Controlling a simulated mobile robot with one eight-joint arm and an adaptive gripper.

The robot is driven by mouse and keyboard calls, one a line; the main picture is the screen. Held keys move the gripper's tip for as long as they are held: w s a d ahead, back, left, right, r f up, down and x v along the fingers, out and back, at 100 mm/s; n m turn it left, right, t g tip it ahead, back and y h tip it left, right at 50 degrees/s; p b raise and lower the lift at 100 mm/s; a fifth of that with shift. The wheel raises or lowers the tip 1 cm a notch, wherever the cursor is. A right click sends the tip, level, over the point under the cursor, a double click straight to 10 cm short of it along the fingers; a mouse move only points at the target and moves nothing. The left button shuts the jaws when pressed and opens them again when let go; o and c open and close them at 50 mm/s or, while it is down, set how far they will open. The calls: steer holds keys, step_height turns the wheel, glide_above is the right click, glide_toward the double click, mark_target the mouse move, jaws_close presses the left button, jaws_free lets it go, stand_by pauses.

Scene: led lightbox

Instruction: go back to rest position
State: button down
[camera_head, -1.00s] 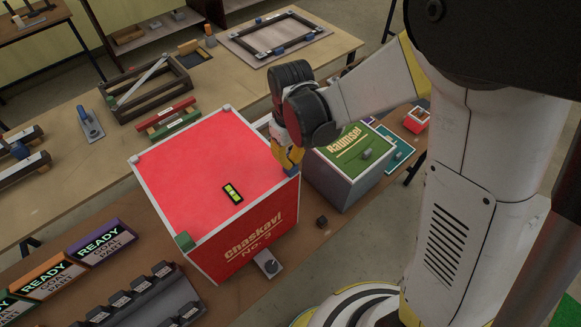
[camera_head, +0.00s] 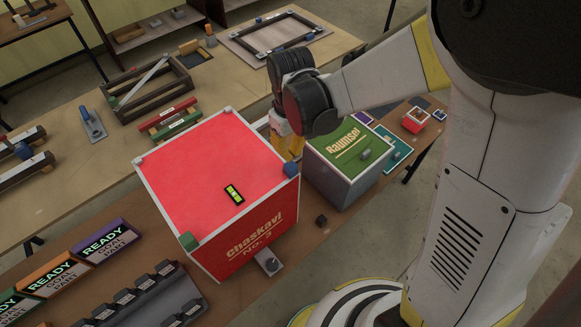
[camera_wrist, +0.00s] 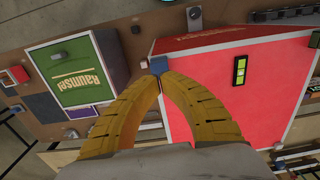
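My gripper (camera_head: 291,154) is at the far right corner of a red lightbox (camera_head: 215,165) labelled "Chaskavi No. 3". In the wrist view its yellow fingers (camera_wrist: 160,80) meet at the tips with nothing visible between them. A blue corner piece (camera_head: 290,169) sits on the lightbox's corner and also shows in the wrist view (camera_wrist: 158,64), just beyond the fingertips. Whether the tips touch it I cannot tell. A green corner piece (camera_head: 188,241) is on the near corner. A small level with a yellow-green vial (camera_head: 234,193) lies on the red top.
A green "Raumsel" box (camera_head: 352,150) stands close to the right of my gripper. Behind is a wooden bench with a dark tray frame (camera_head: 150,88) and a black frame (camera_head: 277,36). "READY" boxes (camera_head: 103,241) and a dark rack (camera_head: 140,302) stand at front left.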

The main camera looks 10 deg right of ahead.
step_height(320, 180, up, 3)
steer(key=shift+f+p, duration=0.1)
steer(key=shift+p, duration=0.6)
steer(key=shift+d+f+b, duration=0.1)
steer(key=shift+f+b, duration=0.05)
steer(key=shift+b, duration=0.25)
steer(key=s+d+f+m+t+b, duration=0.6)
steer(key=s+d+f+b, duration=0.4)
steer(key=b, duration=1.5)
steer(key=d+f+t, duration=0.1)
steer(key=d, duration=0.2)
steer(key=shift+s+d+m, duration=0.15)
steer(key=shift+s+m, duration=0.25)
steer(key=shift+f, duration=0.1)
